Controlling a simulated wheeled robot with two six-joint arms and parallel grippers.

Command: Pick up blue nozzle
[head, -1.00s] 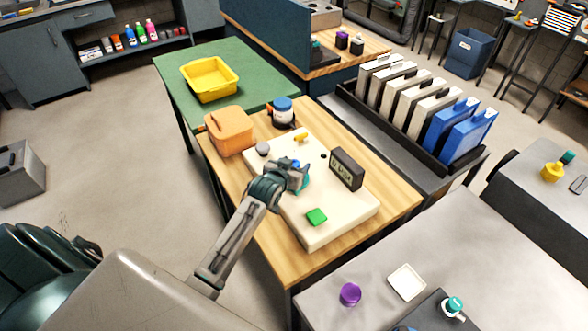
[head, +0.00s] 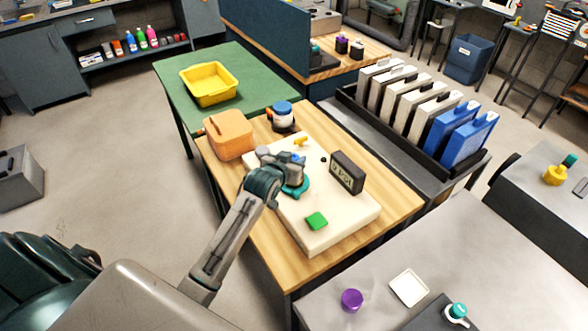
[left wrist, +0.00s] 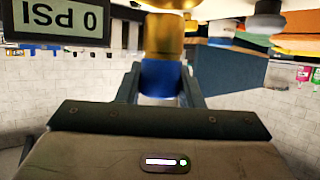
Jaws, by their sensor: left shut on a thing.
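My left gripper (head: 290,163) is over the cream block (head: 340,225) on the wooden table. In the left wrist view its two fingers (left wrist: 161,82) are shut on the blue nozzle (left wrist: 160,76), a short blue piece with a white end towards the palm. A brass-coloured piece (left wrist: 163,36) is in line with the nozzle's far end; I cannot tell whether they are joined. In the head view the gripper mostly hides the nozzle. A teal disc (head: 298,188) lies beside the gripper on the block. My right gripper is not in view.
A dark gauge (head: 347,172) reading PSI stands on the block to the right; it also shows in the left wrist view (left wrist: 60,20). An orange box (head: 229,134) and a blue-topped jar (head: 282,115) stand behind.

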